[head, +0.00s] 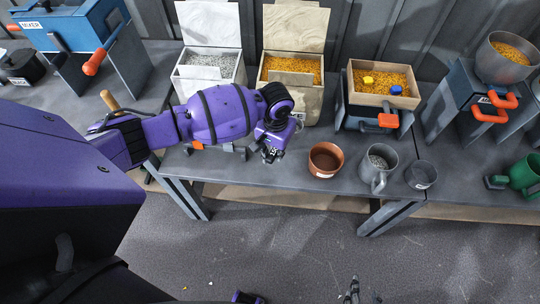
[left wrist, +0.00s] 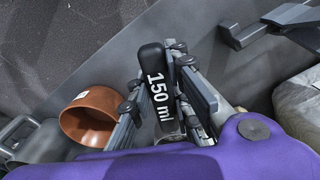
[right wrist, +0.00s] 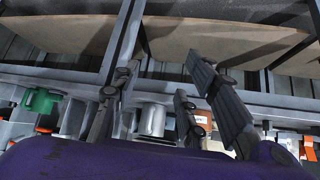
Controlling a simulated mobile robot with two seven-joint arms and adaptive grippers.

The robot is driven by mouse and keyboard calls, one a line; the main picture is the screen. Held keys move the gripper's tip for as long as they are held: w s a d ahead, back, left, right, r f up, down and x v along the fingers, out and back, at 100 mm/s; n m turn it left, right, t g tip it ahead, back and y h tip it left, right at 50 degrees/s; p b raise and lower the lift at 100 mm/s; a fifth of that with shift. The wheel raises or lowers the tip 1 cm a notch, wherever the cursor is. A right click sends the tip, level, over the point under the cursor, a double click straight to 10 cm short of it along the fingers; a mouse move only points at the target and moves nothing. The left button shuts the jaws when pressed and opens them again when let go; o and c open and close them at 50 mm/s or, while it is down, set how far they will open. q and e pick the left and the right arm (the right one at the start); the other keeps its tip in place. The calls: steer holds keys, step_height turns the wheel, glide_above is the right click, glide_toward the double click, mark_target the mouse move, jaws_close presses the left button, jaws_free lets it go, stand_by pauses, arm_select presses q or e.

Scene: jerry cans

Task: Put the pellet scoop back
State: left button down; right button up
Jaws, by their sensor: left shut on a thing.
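My left gripper (head: 270,153) is over the front part of the grey bench, in front of the bin of orange pellets. In the left wrist view, its fingers (left wrist: 163,92) are shut on the black handle of a scoop (left wrist: 152,58), marked "150 ml". The scoop's bowl is hidden by the gripper and wrist. The bin of grey pellets (head: 185,78) and the bin of orange pellets (head: 312,104) stand behind, with raised lids. My right gripper (head: 362,293) is at the bottom edge of the head view; in the right wrist view its fingers (right wrist: 165,100) are wide apart and empty.
A brown pot (head: 325,160), a grey jug of pellets (head: 381,180) and a grey cup (head: 421,176) stand right of my left gripper. A wooden tray (head: 358,98) with orange pellets and two small blocks is behind. A green mug (head: 525,174) stands far right.

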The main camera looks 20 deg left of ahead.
arm_select(q)
steer(key=a+f, duration=0.2)
steer(key=shift+w+f, duration=0.3)
step_height(320, 180, down, 3)
steer(key=shift+a+f+b, duration=0.15)
steer(key=shift+b, duration=0.25)
steer(key=shift+w, duration=0.1)
steer(key=c, duration=1.6)
jaws_free()
steer(key=shift+f, duration=0.1)
steer(key=shift+c, duration=0.2)
